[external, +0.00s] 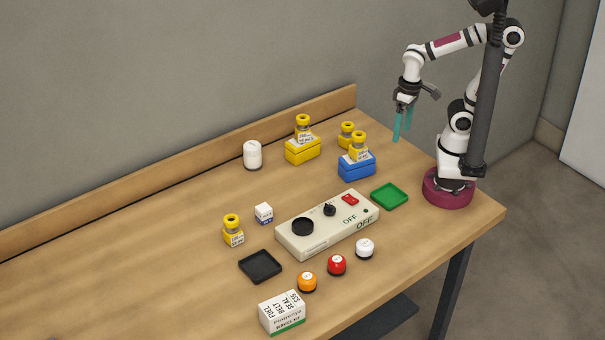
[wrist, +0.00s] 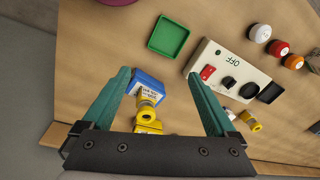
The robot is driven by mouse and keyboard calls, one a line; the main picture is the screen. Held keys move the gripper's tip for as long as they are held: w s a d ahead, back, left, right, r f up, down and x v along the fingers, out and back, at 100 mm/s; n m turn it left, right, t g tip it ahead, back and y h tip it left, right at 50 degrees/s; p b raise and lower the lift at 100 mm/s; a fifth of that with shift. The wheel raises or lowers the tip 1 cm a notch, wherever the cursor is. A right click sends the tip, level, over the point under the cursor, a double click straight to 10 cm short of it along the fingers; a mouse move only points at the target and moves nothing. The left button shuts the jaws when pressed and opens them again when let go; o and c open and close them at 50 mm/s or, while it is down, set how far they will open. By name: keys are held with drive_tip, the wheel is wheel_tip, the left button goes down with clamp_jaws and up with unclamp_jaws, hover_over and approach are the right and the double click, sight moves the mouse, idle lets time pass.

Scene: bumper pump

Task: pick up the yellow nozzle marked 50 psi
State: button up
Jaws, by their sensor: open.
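Several yellow nozzles with white labels stand on the table; I cannot read the psi marks clearly. My gripper (external: 402,130) is open and empty, raised above the table to the right of the blocks. In the wrist view, the blue block (wrist: 150,79) with its nozzle (wrist: 150,96) lies between the fingers (wrist: 158,73), farther away.
A beige control box (external: 315,235) with knobs and a red switch sits mid-table. A green tray (external: 389,195) and a black tray (external: 260,266) lie beside it. A white cylinder (external: 252,154), small white box (external: 264,213), several coloured caps and a kit box (external: 284,313) stand around.

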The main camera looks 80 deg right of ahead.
drive_tip(key=w+d+f+n+t+h, duration=0.1)
drive_tip(key=w+f+n+t, duration=0.1)
drive_tip(key=w, duration=0.7)
drive_tip(key=w+d+f+n+t+h, duration=0.1)
drive_tip(key=w+n+t, duration=0.1)
drive_tip(key=w, duration=0.8)
drive_tip(key=n+t+y, duration=0.5)
drive_tip(key=n+y, duration=0.5)
drive_tip(key=y, duration=0.1)
approach(232, 230)
drive_tip(key=w+a+f, duration=0.2)
drive_tip(key=w+f, duration=0.1)
drive_tip(key=w+a+f, duration=0.1)
drive_tip(key=w+f, duration=0.1)
drive_tip(key=shift+w, duration=0.15)
drive_tip(key=shift+r, duration=0.1)
clamp_jaws()
